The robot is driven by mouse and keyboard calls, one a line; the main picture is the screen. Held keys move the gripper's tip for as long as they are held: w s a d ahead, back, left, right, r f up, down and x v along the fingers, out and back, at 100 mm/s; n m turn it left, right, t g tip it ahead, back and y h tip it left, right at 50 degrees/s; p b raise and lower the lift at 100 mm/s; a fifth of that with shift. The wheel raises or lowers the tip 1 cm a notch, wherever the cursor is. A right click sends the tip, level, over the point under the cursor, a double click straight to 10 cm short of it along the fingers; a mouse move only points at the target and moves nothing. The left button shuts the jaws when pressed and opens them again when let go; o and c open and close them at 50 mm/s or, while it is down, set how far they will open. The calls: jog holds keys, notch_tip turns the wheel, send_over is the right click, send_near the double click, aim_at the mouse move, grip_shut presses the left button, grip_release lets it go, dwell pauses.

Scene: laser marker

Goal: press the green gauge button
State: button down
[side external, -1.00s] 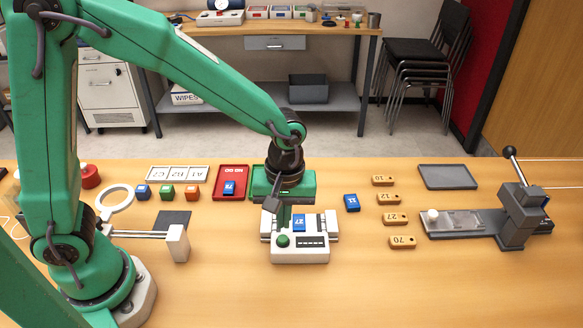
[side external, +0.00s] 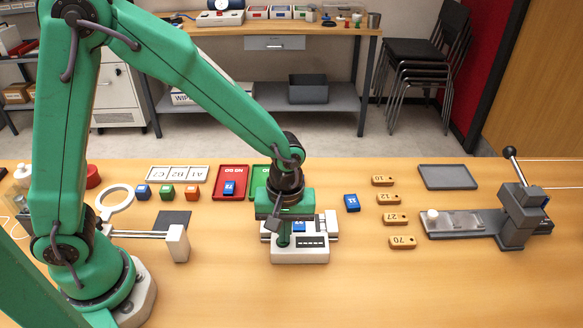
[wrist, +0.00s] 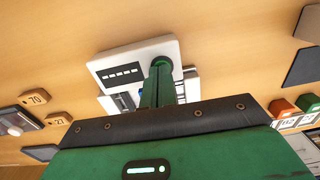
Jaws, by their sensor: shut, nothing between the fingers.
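The white gauge (side external: 300,256) sits on the table in front of my arm, with a dark dashed display on its face. A blue numbered block (side external: 299,226) is in it, partly hidden by my gripper. My gripper (side external: 284,243) is shut and empty, pointing down over the button end of the gauge. In the side view its fingers hide the green button. In the wrist view the button (wrist: 163,61) shows as a dark green rim around the fingertips (wrist: 161,68). The tips are at the button, but I cannot tell whether it is pushed down.
A red tray (side external: 232,183) with a blue block and a green tray (side external: 261,178) lie behind the gauge. Another blue block (side external: 351,202) and several numbered wooden tags (side external: 395,218) are to the right. A grey lever device (side external: 515,220) stands at far right. The front table is clear.

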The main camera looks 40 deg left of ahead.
jog(key=shift+s+a+f, duration=0.1)
jog(key=shift+s+f, duration=0.1)
jog(key=shift+f, duration=0.45)
notch_tip(320, 180, up, 15)
jog(key=w, duration=0.1)
dwell(0.5)
jog(key=shift+r, duration=0.1)
dwell(0.5)
jog(key=s+a+r+m+t, duration=0.3)
jog(key=s+a+m, duration=0.1)
jog(key=a, duration=0.3)
jog(key=s+a+r+m+t, duration=0.2)
jog(key=s+a+r+m, duration=0.1)
jog(key=s+a+m, duration=0.2)
jog(key=s+a, duration=0.2)
jog(key=a, duration=0.1)
jog(key=shift+s+r+t, duration=0.15)
jog(key=shift+s+t, duration=0.1)
jog(key=shift+t, duration=0.15)
